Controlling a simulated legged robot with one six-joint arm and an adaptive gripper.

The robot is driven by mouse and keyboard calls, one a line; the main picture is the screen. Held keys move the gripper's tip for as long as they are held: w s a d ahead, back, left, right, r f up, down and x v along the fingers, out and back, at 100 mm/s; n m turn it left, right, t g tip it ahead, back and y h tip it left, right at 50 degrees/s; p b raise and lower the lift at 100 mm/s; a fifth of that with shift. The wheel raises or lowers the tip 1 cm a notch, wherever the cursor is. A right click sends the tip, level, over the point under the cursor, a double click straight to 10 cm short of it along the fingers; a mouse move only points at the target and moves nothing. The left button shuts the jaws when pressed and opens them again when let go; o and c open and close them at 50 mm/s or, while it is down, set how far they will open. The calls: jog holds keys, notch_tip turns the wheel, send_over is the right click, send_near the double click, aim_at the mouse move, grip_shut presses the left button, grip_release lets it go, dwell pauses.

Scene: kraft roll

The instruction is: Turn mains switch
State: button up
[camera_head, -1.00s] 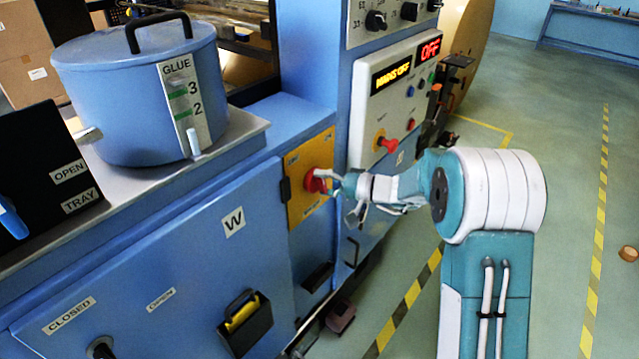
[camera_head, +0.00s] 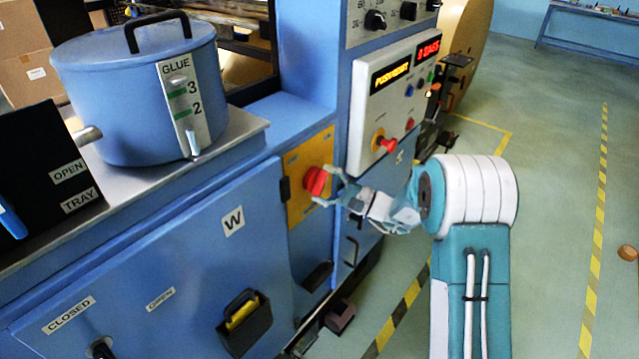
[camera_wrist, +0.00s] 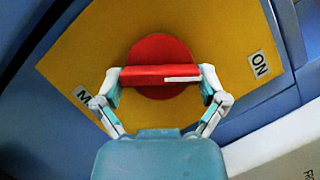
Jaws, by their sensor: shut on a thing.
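The mains switch is a red rotary knob (camera_head: 315,181) on a yellow plate (camera_head: 296,207) on the blue machine's front. In the wrist view the red knob (camera_wrist: 158,52) has a raised bar lying across the picture. The white mark on its right half points right, toward the ON label (camera_wrist: 260,65). My gripper (camera_wrist: 160,77) is shut on the bar, one finger at each end. In the head view my gripper (camera_head: 328,187) reaches the knob from the right. Another label at the plate's lower left is partly hidden by a finger.
A control panel (camera_head: 393,106) with lit amber and red displays and a red emergency button (camera_head: 387,144) is right of the plate. A blue glue pot (camera_head: 137,92) stands above. The floor at right is mostly clear.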

jog(key=shift+d+f+m+t, duration=0.1)
jog(key=shift+f+m+t, duration=0.2)
jog(key=shift+m, duration=0.4)
jog(key=shift+d+f+m+t, duration=0.15)
jog(key=shift+m+t, duration=0.15)
jog(key=shift+m, duration=0.4)
jog(key=shift+s+a, duration=0.1)
jog(key=shift+a, duration=0.05)
jog(key=o, duration=0.8)
jog(key=shift+r, duration=0.1)
jog(key=shift+r, duration=0.1)
jog(key=v, duration=1.2)
jog(key=shift+f, duration=0.35)
